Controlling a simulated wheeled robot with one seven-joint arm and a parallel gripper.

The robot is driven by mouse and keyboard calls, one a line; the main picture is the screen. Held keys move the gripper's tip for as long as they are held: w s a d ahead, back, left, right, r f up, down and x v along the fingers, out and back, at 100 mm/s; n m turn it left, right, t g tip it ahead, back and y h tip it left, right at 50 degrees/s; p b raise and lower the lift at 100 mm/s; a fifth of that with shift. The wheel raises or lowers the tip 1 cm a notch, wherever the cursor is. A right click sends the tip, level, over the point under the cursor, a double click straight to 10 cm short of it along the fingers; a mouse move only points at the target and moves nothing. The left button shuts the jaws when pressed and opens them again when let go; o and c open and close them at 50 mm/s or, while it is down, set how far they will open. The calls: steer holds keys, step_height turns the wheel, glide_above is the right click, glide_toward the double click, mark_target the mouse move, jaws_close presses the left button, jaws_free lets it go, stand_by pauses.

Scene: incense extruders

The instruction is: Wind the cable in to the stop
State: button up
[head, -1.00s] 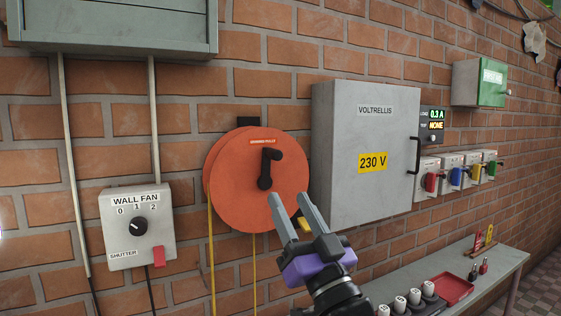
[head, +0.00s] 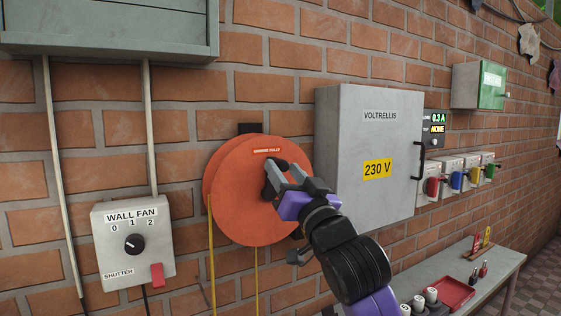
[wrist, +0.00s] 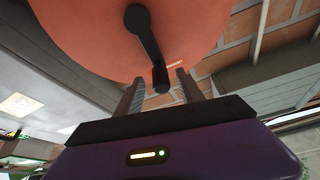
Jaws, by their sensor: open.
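The orange cable reel (head: 235,205) hangs on the brick wall, with yellow cable (head: 211,250) running down from it. Its black crank (wrist: 146,35) reaches from the hub to a handle (wrist: 161,76), which shows in the wrist view. My gripper (head: 277,179) is at the face of the reel, over the crank, and hides much of it in the head view. In the wrist view my gripper (wrist: 158,85) is open, with one finger on each side of the handle's end. I cannot tell whether either finger touches it.
A grey Voltrellis cabinet (head: 345,155) stands out from the wall just right of the reel. A wall fan switch box (head: 133,245) is to the left. A bench (head: 500,262) with a red tray (head: 453,293) is at the lower right.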

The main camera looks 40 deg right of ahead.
steer(key=shift+x, duration=1.3)
jaws_close()
stand_by(0.5)
